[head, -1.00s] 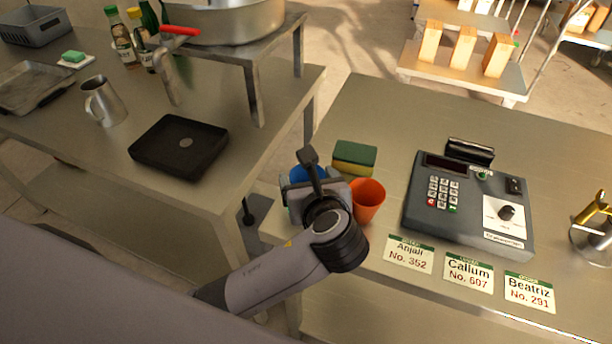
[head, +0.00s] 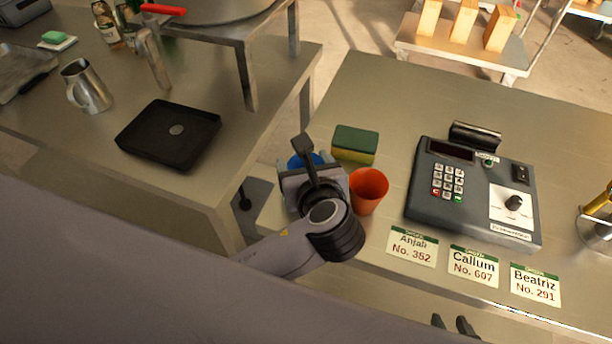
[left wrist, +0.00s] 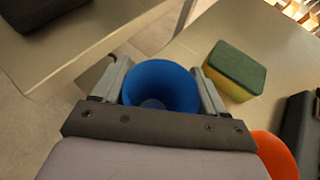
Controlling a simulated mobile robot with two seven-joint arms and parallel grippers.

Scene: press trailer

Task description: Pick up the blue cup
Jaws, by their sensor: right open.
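The blue cup (left wrist: 162,84) sits between the two fingers of my left gripper (left wrist: 162,88) in the left wrist view, and both fingers lie against its sides. In the head view only part of the cup's blue rim (head: 306,160) shows behind my left gripper (head: 312,180), near the left edge of the right-hand table. Its base is hidden there, so I cannot tell whether it touches the tabletop. The fingertips of my right gripper (head: 452,324) show at the bottom of the head view, apart and empty, in front of the table.
An orange cup (head: 368,190) stands close to the right of my left gripper. A green-and-yellow sponge (head: 355,144) lies just behind. A card terminal (head: 474,195) and several name cards (head: 473,265) are further right. A black tray (head: 170,136) lies on the left table.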

